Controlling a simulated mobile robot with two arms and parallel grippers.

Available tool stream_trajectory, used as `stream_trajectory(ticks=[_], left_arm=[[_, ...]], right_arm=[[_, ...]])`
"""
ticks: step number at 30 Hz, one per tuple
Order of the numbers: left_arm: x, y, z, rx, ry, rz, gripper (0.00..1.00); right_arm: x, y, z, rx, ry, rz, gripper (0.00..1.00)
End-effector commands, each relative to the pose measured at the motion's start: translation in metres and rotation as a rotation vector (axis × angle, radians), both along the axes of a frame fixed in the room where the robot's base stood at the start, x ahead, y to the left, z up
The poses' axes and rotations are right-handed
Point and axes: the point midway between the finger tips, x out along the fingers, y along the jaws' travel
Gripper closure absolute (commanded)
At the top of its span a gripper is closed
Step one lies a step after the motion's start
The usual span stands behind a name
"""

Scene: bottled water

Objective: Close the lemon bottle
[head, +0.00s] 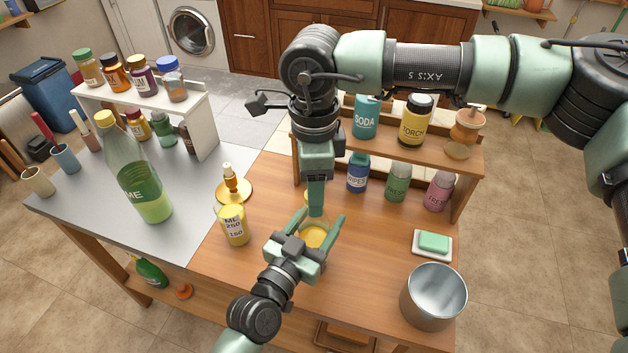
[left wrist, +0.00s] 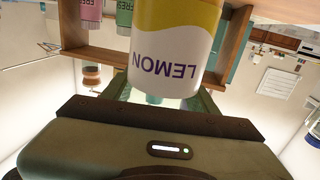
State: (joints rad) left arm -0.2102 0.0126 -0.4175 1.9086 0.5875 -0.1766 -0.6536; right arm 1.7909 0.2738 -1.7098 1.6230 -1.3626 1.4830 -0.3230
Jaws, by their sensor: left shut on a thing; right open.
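The lemon bottle (head: 314,236) stands on the wooden table, mostly hidden in the head view by my grippers. In the left wrist view its white and yellow body (left wrist: 176,45) fills the top middle, with the word LEMON upside down. My left gripper (head: 318,234) is shut around the bottle's body. My right gripper (head: 315,208) points straight down over the bottle's top, open. Its finger hides most of the neck, and I cannot tell whether a cap is on.
A measuring beaker (head: 235,226) and a brass stand (head: 233,186) are to the left. A tall lime bottle (head: 142,180) stands on the grey counter. A shelf of bottles (head: 390,152) is behind. A soap dish (head: 432,245) and metal pot (head: 433,297) are to the right.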

Motion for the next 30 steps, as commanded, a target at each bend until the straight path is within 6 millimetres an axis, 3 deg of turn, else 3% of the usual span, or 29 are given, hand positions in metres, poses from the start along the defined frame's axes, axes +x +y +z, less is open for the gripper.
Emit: stream_trajectory(ticks=[3,4,9,19,20,22,30], left_arm=[[-0.0002,-0.0001,-0.0008,0.001,0.002,-0.001,1.00],[-0.0002,-0.0001,-0.0008,0.001,0.002,-0.001,1.00],[-0.0002,-0.0001,-0.0008,0.001,0.002,-0.001,1.00],[-0.0002,-0.0001,-0.0008,0.001,0.002,-0.001,1.00],[-0.0002,-0.0001,-0.0008,0.001,0.002,-0.001,1.00],[-0.0002,-0.0001,-0.0007,0.001,0.002,-0.001,1.00],[-0.0002,-0.0001,-0.0008,0.001,0.002,-0.001,1.00]], right_arm=[[-0.0001,0.0001,0.0000,0.000,0.000,0.000,0.49],[-0.0001,0.0001,0.0000,0.000,0.000,0.000,0.54],[0.0000,0.0002,0.0002,0.000,0.000,0.000,1.00],[0.0001,0.0002,0.0004,0.000,0.000,-0.014,1.00],[0.0001,0.0002,0.0004,0.000,0.000,-0.014,0.65],[0.0001,0.0002,0.0004,0.000,0.000,-0.014,0.45],[0.0001,0.0001,0.0004,0.000,0.000,-0.013,0.45]])
